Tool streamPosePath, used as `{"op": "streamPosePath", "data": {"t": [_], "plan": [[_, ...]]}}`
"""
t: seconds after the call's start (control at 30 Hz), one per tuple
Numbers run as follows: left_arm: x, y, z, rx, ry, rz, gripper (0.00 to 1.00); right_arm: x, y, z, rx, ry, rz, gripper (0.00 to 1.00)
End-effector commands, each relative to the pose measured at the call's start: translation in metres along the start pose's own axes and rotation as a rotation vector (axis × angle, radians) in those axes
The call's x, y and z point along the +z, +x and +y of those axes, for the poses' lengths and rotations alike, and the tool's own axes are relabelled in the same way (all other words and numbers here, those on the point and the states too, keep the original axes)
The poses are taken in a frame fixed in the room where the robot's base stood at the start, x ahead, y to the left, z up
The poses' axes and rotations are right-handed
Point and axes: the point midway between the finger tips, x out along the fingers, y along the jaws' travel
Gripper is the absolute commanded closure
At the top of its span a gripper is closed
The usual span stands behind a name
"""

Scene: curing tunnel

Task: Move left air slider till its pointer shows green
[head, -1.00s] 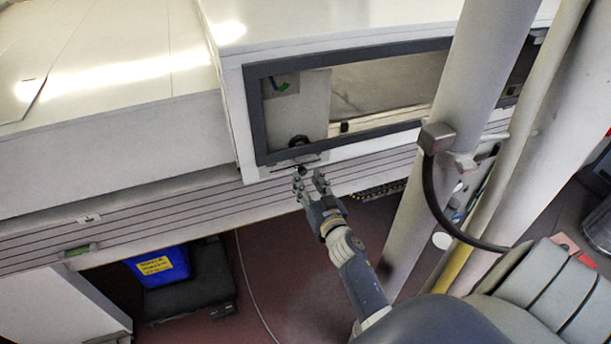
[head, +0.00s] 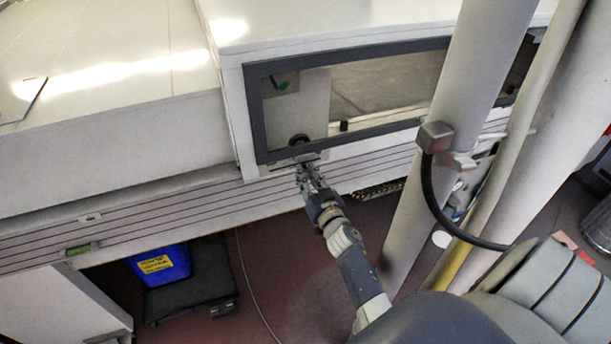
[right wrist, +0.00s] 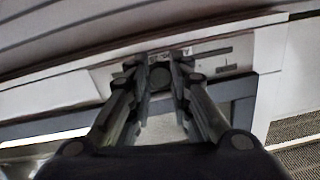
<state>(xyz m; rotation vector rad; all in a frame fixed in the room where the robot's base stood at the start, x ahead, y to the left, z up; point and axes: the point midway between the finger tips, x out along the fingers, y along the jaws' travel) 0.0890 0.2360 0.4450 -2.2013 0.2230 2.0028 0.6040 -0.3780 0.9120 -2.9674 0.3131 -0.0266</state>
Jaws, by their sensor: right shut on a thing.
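My right gripper (head: 303,172) is at the lower edge of the dark-framed window in the head view, shut on a small dark knob. In the right wrist view the round dark knob (right wrist: 160,75) sits between the fingertips, in front of a light plate (right wrist: 205,60) with a slot in it. I take this knob to be the left air slider. Behind the window a pale panel carries a small dial (head: 281,84) with a green mark; its pointer is too small to read. My left gripper is not in view.
A thick white post (head: 440,130) with a black cable stands right of my right arm. A blue bin (head: 163,264) rests on a black base under the machine. The dark window frame (head: 255,110) borders the knob's plate. Open floor lies below.

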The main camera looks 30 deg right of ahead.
Motion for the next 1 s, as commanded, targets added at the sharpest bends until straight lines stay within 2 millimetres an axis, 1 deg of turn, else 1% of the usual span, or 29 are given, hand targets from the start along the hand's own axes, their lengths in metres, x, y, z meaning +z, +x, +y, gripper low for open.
{"op": "streamPosePath", "data": {"t": [0.03,0.2,0.47,0.5,0.57,0.87,1.0], "plan": [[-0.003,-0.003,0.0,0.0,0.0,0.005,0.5,-0.002,0.0,0.008,0.003,-0.004,-0.003,1.0],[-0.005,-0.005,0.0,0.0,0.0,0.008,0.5,-0.003,-0.001,0.019,0.002,-0.004,-0.002,1.0],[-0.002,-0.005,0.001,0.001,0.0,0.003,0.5,-0.003,-0.001,0.02,0.003,-0.003,-0.002,1.0],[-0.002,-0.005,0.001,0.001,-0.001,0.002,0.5,-0.003,-0.001,0.02,0.003,-0.003,-0.002,0.74],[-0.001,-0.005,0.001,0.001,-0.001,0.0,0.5,-0.002,-0.001,0.02,0.003,-0.003,-0.002,0.61],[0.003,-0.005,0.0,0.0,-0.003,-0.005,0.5,-0.003,-0.001,0.019,0.002,-0.003,-0.001,0.6],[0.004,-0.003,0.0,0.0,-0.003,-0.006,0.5,-0.001,-0.001,0.014,0.002,0.0,0.0,0.6]]}}
